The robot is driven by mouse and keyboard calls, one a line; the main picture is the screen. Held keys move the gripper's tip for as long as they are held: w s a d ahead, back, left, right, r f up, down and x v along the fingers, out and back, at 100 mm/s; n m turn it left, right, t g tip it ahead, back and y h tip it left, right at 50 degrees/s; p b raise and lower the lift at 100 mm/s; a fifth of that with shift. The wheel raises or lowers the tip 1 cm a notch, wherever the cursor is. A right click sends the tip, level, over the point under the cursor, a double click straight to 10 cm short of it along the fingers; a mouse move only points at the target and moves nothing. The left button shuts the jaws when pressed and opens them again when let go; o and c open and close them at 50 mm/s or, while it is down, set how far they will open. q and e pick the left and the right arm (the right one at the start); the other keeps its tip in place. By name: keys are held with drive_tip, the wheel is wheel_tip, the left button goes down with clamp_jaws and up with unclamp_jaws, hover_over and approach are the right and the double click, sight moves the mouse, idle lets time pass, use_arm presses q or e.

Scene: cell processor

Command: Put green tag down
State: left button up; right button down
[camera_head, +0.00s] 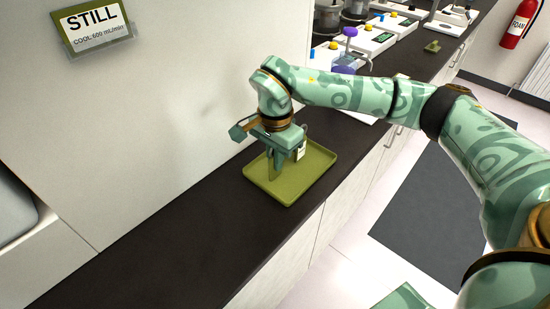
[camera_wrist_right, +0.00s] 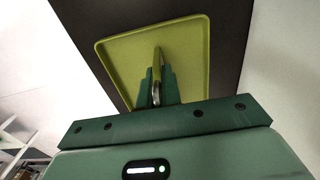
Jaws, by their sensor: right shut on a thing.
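My right gripper (camera_head: 275,165) points down over the olive-green tray (camera_head: 318,178) on the dark counter. In the right wrist view, my right gripper (camera_wrist_right: 157,88) is shut on the green tag (camera_wrist_right: 157,60), a thin olive-green piece seen edge-on between the fingers, with a silvery part near its base. The tray (camera_wrist_right: 112,55) lies behind the tag in that view. I cannot tell whether the tag touches the tray floor. In the head view the tag is hard to tell apart from the fingers. My left gripper is not in view.
A sign reading "STILL" (camera_head: 92,22) is on the pale wall panel at the upper left. White bench devices (camera_head: 368,40) stand farther back along the counter. The dark counter (camera_head: 200,225) in front of the tray is clear. A fire extinguisher (camera_head: 517,25) hangs at the far right.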

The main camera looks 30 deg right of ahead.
drive_tip(key=shift+f, duration=0.1)
drive_tip(key=c, duration=1.6)
unclamp_jaws()
wheel_tip(320, 180, up, 12)
drive_tip(key=p, duration=0.3)
drive_tip(key=shift+r, duration=0.2)
